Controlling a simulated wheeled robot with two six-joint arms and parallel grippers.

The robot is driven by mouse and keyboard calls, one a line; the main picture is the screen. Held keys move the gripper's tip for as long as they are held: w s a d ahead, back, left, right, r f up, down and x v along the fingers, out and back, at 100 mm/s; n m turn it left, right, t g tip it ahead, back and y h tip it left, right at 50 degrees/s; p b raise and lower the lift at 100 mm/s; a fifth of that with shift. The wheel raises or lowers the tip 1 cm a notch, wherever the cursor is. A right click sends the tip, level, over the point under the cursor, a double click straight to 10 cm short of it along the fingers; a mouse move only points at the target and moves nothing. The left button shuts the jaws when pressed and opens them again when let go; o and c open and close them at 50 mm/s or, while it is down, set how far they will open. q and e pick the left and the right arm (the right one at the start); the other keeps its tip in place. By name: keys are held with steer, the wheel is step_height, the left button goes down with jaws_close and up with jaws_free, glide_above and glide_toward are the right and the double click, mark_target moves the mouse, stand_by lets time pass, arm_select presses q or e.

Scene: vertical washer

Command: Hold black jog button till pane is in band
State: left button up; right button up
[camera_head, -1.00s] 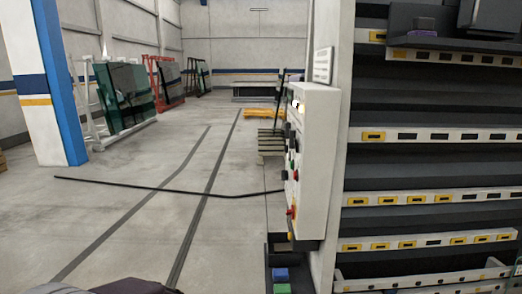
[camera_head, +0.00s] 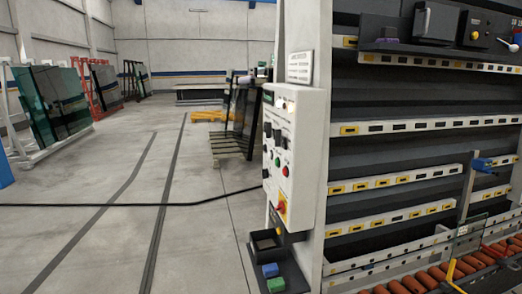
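I cannot tell which black control is the jog button. A clear sheet with a thin green edge, perhaps the pane (camera_head: 468,241), shows at the lower right over the orange rollers (camera_head: 412,284). I cannot make out a band. Neither of my grippers is in view.
The washer (camera_head: 440,124) fills the right side. A black shelf with blue and green blocks (camera_head: 270,270) sits below the panel. A dark cable (camera_head: 120,205) crosses the floor. Glass racks (camera_head: 52,105) stand at the left. The floor (camera_head: 205,220) before the panel is otherwise clear.

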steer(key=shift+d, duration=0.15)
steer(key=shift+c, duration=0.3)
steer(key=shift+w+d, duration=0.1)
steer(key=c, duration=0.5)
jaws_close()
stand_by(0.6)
